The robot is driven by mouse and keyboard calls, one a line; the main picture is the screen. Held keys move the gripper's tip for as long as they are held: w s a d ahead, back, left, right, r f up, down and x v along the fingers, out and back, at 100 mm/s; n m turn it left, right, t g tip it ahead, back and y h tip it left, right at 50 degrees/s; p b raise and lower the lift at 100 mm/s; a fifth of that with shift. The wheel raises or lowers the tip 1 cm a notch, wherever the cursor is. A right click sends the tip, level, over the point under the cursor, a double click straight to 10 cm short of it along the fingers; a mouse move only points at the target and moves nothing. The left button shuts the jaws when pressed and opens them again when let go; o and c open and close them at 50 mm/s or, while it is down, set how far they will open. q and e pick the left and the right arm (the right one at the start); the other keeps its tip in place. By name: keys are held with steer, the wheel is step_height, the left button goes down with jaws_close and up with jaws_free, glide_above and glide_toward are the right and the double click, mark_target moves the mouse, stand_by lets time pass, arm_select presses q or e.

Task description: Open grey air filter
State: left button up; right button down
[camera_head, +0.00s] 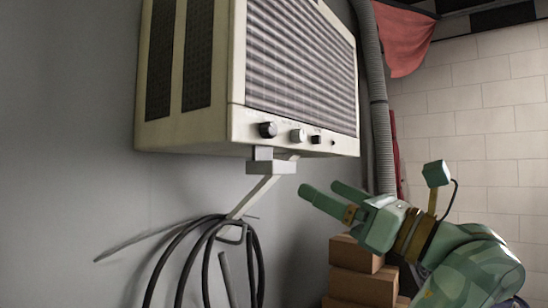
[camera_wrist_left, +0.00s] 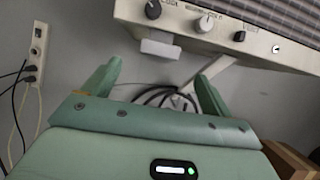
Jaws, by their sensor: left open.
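The air conditioner (camera_head: 190,133) is a cream box on the grey wall, with a grey slatted front panel (camera_head: 300,55) that I take for the air filter cover. The panel lies flat in its frame; only its lower strip (camera_wrist_left: 285,25) shows in the left wrist view. My left gripper (camera_head: 319,188) is green, open and empty. It is below and to the right of the box's lower front edge, apart from it. In the left wrist view its spread fingers (camera_wrist_left: 160,72) point toward the wall under the knobs. My right gripper is not in view.
Knobs (camera_head: 298,135) line the box's lower front strip. A bracket (camera_head: 262,190) carries a coiled black cable (camera_head: 205,235). A grey hose (camera_head: 372,90) runs behind. Cardboard boxes (camera_head: 360,285) are stacked below my arm. A wall socket (camera_wrist_left: 37,50) has plugged cables.

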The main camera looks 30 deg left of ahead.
mark_target(285, 169)
arm_select(q)
steer(key=p+x, duration=0.3)
steer(key=x, duration=0.9)
steer(key=shift+s+p, duration=0.1)
steer(key=shift+p, duration=0.3)
steer(key=shift+a+r, duration=0.15)
steer(key=shift+a, duration=0.4)
